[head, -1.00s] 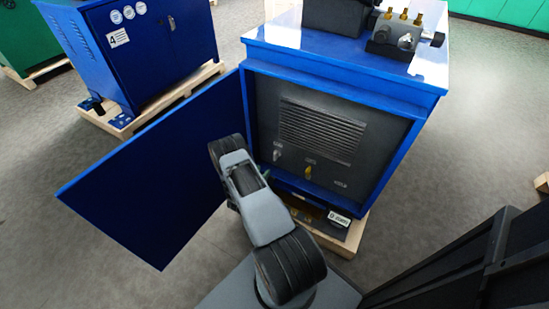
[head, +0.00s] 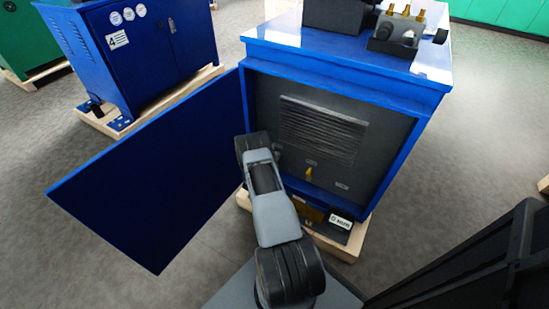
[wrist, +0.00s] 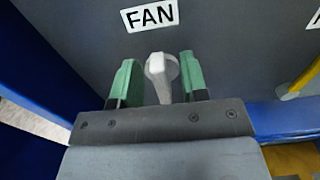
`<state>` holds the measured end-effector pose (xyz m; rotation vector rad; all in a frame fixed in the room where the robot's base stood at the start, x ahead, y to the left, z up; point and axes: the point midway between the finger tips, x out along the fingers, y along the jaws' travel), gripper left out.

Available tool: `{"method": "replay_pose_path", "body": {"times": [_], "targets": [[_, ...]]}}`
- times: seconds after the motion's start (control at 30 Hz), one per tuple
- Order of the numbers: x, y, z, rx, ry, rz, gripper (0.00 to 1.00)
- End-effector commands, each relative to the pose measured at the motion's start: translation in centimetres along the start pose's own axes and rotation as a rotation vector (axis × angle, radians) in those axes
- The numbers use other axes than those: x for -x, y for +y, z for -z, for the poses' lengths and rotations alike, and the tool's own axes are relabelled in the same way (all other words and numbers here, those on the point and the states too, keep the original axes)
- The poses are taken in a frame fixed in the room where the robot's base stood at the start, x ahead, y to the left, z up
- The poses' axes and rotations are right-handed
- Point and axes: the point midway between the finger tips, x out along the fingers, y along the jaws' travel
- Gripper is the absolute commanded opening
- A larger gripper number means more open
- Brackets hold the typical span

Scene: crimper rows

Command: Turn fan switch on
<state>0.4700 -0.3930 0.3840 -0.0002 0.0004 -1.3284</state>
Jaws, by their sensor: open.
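In the wrist view, a light grey fan switch (wrist: 160,72) sits on the dark panel just under a white FAN label (wrist: 150,14). My gripper (wrist: 156,78) is open, with one green finger on each side of the switch. Gaps show between the switch and both fingers, so it is not gripped. In the head view, my arm reaches into the open blue cabinet (head: 345,75) and hides the fan switch and the gripper. The vent grille (head: 322,125) is above on the same panel.
The cabinet door (head: 150,175) stands open on the left, close to my arm. A yellow switch (head: 308,173) is right of my arm on the panel; it also shows in the wrist view (wrist: 300,84). Another blue cabinet (head: 130,50) stands at the back left.

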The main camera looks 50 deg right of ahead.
Motion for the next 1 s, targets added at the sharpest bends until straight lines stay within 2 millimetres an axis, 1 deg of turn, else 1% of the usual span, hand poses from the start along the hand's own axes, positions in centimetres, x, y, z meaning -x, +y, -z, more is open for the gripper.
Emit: {"method": "replay_pose_path", "body": {"times": [0.1, 0.53, 0.8, 1.0], "targets": [[0.01, 0.01, -0.01, 0.000, 0.000, 0.000, 0.40], [0.03, 0.00, 0.01, 0.000, 0.000, 0.000, 0.00], [0.04, -0.02, 0.05, -0.013, 0.000, 0.000, 0.00], [0.03, -0.13, 0.18, -0.095, 0.000, 0.000, 0.00]]}}
